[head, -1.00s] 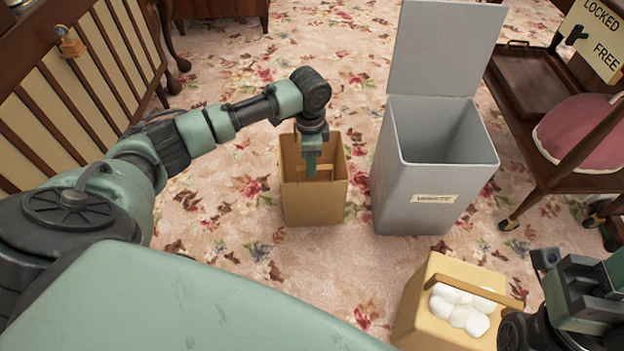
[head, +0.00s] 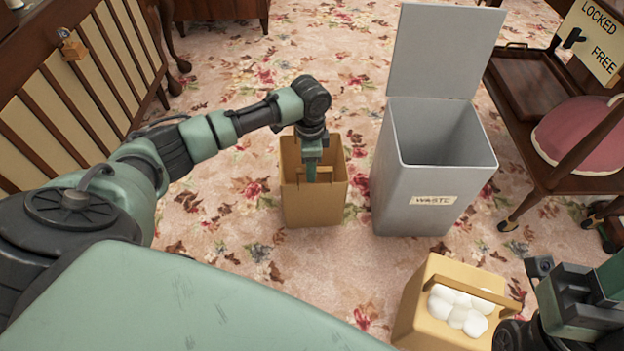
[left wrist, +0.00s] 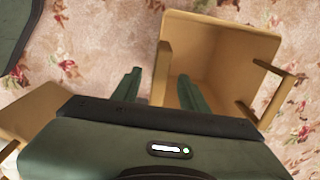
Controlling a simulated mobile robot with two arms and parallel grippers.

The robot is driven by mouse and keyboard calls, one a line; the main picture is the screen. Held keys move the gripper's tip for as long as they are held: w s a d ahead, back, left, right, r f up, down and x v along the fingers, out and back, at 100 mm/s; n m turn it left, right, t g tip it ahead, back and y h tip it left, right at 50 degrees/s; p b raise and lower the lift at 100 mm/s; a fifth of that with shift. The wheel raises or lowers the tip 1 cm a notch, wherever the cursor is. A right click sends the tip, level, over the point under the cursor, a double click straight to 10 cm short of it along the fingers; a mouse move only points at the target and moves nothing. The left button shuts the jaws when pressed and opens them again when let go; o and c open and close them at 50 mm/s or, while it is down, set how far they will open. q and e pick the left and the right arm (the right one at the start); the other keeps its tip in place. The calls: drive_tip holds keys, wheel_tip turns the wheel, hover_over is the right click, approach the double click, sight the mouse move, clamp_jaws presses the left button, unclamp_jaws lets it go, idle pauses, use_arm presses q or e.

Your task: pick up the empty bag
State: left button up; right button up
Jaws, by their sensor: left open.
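The empty tan bag (head: 312,208) stands upright on the carpet in the middle of the head view. In the left wrist view the bag (left wrist: 215,62) shows an empty inside and a raised handle on its right side. My left gripper (head: 312,172) points down at the bag's top. In the left wrist view its open fingers (left wrist: 158,78) lie either side of the bag's left wall, one outside and one over the opening. I cannot tell whether they touch it. My right gripper (head: 585,300) is partly in view at the lower right; its fingertips are unclear.
A grey bin (head: 425,190) labelled WASTE, lid open, stands right of the bag. A second tan bag (head: 425,315) holding white lumps stands in front, beside my right gripper. A slatted wooden piece (head: 60,100) is left; a wooden trolley (head: 540,150) is right.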

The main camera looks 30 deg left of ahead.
use_arm(q)
clamp_jaws()
idle(1.4)
